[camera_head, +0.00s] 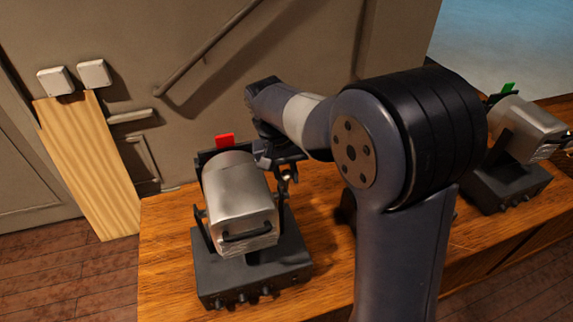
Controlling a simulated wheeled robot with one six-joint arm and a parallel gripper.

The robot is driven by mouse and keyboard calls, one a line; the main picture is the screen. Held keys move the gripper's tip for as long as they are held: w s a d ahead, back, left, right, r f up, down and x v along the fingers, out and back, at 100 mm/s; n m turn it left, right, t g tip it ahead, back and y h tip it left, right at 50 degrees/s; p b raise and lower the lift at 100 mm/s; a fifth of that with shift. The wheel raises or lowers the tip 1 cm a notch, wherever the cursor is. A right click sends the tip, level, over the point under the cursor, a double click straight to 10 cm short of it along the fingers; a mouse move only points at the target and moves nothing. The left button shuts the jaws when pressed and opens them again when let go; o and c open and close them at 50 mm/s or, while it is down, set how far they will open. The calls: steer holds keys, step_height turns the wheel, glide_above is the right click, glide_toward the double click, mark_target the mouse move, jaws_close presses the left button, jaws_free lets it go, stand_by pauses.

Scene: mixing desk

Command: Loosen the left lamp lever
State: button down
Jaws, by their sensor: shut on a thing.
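The left lamp (238,200) is a silver rounded housing in a black bracket on a dark box base (252,270). A red tab (225,140) stands at its top rear. My gripper (289,177) reaches down at the right side of this lamp, at its bracket. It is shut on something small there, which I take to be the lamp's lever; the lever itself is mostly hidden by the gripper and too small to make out. My arm comes from the right foreground and bends over behind the lamp.
The lamp stands on a wooden desk (165,255). A second silver lamp (530,128) with a green tab (508,88) stands at the right. A wooden board (88,165) leans against the wall at left. My arm covers the middle of the desk.

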steer(key=shift+w+a+g+p, duration=0.1)
steer(key=shift+w+g+p, duration=0.2)
steer(key=shift+g, duration=0.1)
stand_by(0.3)
steer(key=c, duration=1.3)
jaws_free()
steer(key=shift+o, duration=0.2)
steer(key=shift+w, duration=0.1)
step_height(320, 180, up, 10)
steer(key=w+a+b, duration=0.1)
steer(key=a, duration=0.1)
steer(key=shift+r, duration=0.25)
steer(key=shift+a, duration=0.1)
steer(key=f, duration=0.3)
steer(key=d+f, duration=0.1)
steer(key=f, duration=0.3)
steer(key=s+d+f+p, duration=0.1)
steer(key=f, duration=0.2)
steer(key=shift+d+f, duration=0.1)
steer(key=shift+f, duration=0.2)
steer(key=shift+s, duration=0.1)
